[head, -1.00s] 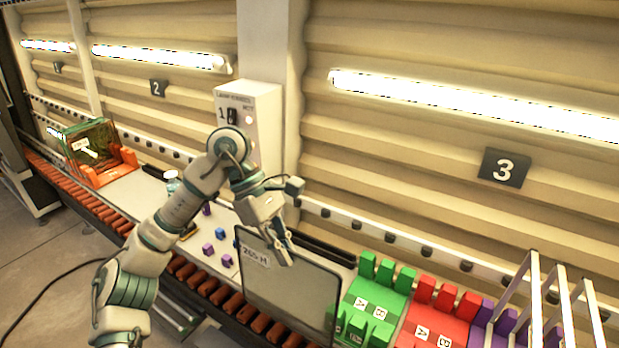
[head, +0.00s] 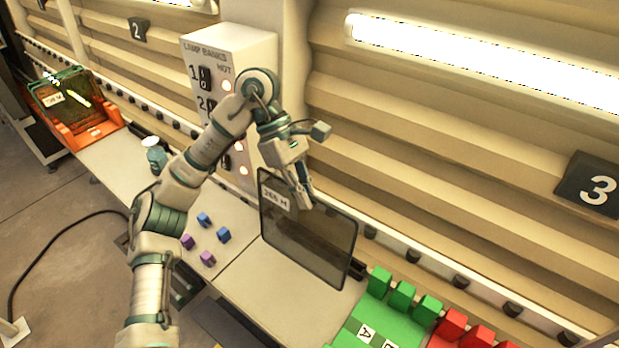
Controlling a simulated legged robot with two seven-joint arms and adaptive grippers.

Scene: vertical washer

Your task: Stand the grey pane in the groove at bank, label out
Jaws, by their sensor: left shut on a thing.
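My left gripper (head: 303,192) is shut on the top edge of the grey pane (head: 308,238), a see-through sheet with a dark frame. The pane hangs near upright, slightly tilted in the picture, over the white bench. Its white label (head: 277,199), reading about "265 M", is at the upper left and faces me. A dark rail (head: 356,269) shows behind the pane and past its right edge; I cannot make out its groove. Whether the pane's lower edge touches the bench is unclear. My right gripper is not in view.
A green slotted rack (head: 385,325) and a red one (head: 455,333) stand at the lower right. The lamp switch box (head: 228,60) is behind my left arm. Small cubes (head: 204,219) and a bottle (head: 155,156) are on the bench. An orange rack (head: 98,128) holds a greenish pane.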

